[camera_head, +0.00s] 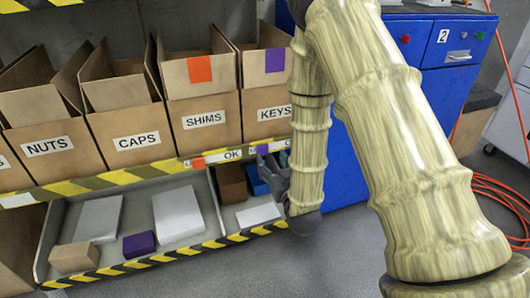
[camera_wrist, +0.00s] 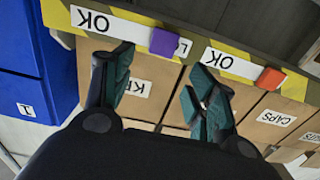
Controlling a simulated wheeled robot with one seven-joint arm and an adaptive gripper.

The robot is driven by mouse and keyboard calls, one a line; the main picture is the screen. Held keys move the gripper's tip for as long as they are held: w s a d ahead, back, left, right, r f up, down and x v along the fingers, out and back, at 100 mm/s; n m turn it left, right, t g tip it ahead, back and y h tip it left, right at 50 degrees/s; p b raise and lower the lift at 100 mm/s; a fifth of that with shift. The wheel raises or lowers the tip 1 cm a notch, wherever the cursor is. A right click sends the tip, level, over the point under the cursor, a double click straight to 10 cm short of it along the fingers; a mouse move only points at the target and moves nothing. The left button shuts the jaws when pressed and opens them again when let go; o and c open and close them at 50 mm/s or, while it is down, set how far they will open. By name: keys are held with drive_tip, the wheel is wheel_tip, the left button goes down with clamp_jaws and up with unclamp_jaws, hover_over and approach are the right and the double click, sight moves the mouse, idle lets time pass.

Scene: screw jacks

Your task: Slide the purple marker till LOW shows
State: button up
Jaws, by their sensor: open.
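The purple marker (camera_head: 263,149) sits on the label strip along the shelf's front edge, below the KEYS box (camera_head: 269,112). In the wrist view, which looks upside down, the purple marker (camera_wrist: 164,41) covers most of a word beginning with L, while OK shows clear on its strip (camera_wrist: 122,29). My gripper (camera_head: 270,172) is in front of the shelf edge by the marker. In the wrist view my gripper (camera_wrist: 152,85) is open and empty, and the marker appears beyond and between its two fingers, apparently apart from them.
An orange marker (camera_wrist: 270,78) sits on the neighbouring strip, with OK showing. Cardboard boxes including SHIMS (camera_head: 203,118) and CAPS (camera_head: 136,140) stand above. A lower tray (camera_head: 130,240) holds blocks. A blue cabinet (camera_head: 440,95) stands at right.

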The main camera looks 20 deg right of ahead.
sight(263, 147)
drive_tip(key=shift+w+a+b, duration=0.1)
drive_tip(key=shift+w+b, duration=0.35)
drive_tip(key=shift+w, duration=3.05)
